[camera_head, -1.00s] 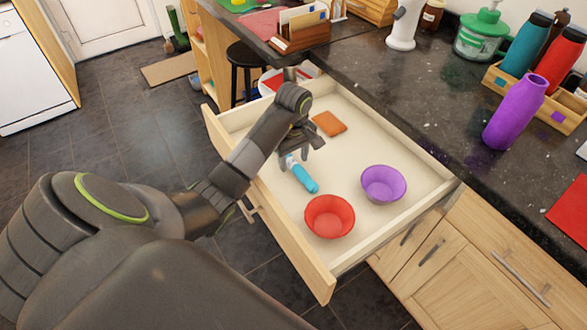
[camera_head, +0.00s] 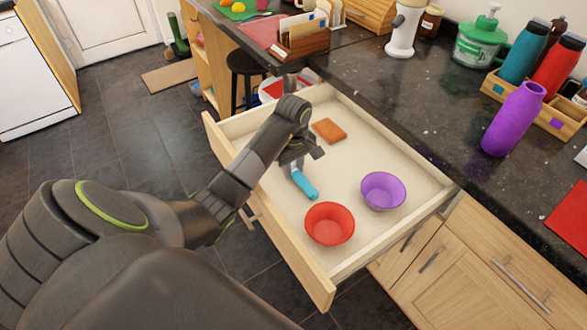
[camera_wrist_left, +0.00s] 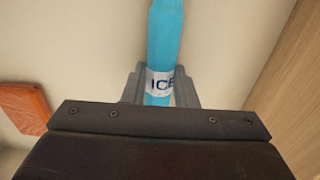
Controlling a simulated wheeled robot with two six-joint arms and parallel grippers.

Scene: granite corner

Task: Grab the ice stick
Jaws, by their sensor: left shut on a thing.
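The ice stick is a light blue bar with a white band marked "ICE"; it lies in the open drawer (camera_head: 395,155) in the head view, where its blue end (camera_head: 305,184) shows. In the left wrist view the ice stick (camera_wrist_left: 166,40) runs up from between the fingers. My left gripper (camera_head: 294,166) is down in the drawer, shut on the ice stick; the wrist view shows its two fingers (camera_wrist_left: 160,88) on either side of the white band. The hand hides the rest of the stick. My right gripper is not in view.
A red bowl (camera_head: 330,224) and a purple bowl (camera_head: 383,191) stand in the drawer near the stick. An orange-brown block (camera_head: 329,130) lies farther back. The dark counter (camera_head: 430,105) borders the drawer, with a purple bottle (camera_head: 514,119) on it.

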